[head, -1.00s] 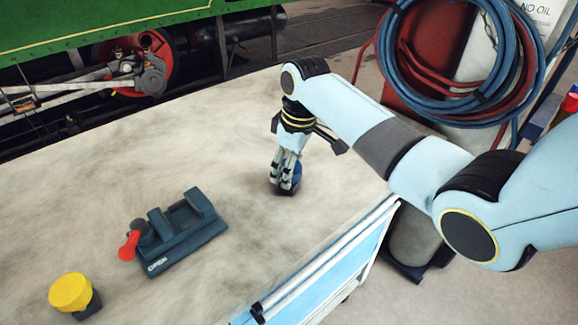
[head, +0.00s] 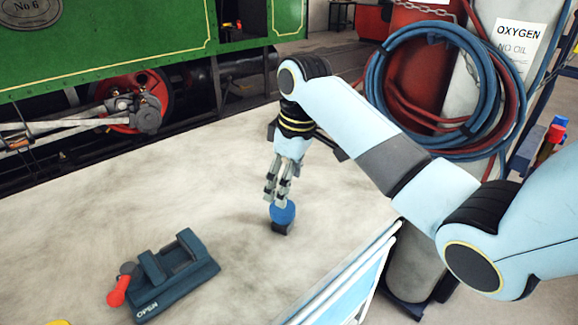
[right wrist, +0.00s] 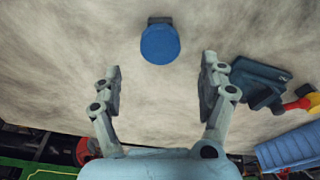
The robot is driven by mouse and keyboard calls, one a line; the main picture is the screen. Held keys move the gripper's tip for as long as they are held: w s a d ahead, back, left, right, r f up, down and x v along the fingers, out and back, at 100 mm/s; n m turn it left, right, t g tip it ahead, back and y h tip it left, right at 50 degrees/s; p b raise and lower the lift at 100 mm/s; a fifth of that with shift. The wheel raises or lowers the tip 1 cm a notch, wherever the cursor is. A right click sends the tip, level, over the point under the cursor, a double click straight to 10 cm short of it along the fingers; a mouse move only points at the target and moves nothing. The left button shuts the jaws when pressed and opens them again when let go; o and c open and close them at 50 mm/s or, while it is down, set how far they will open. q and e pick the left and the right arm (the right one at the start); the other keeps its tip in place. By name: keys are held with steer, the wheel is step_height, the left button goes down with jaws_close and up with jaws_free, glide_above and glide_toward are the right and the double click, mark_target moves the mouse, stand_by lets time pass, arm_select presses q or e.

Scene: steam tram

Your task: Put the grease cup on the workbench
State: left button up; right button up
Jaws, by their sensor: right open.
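The grease cup, a blue round-topped piece on a dark square base (head: 282,214), stands upright on the pale workbench (head: 190,195), near its right edge. In the right wrist view, the cup's blue top (right wrist: 160,44) lies beyond and between the fingertips. My right gripper (head: 275,200) points down just above the cup. In the right wrist view, its two fingers (right wrist: 160,78) are spread wide with nothing between them. My left gripper is not in view.
A dark vice-like fixture (head: 176,272) with a red lever and "OPEN" lettering sits on the workbench's front left. A yellow-topped piece (head: 57,323) barely shows at the bottom edge. A blue-and-white cart (head: 350,285) stands along the right edge. The workbench's middle is clear.

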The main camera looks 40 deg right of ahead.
steer(key=r, duration=0.4)
steer(key=shift+s+d+r, duration=0.1)
steer(key=shift+s+r, duration=0.05)
steer(key=shift+s, duration=0.15)
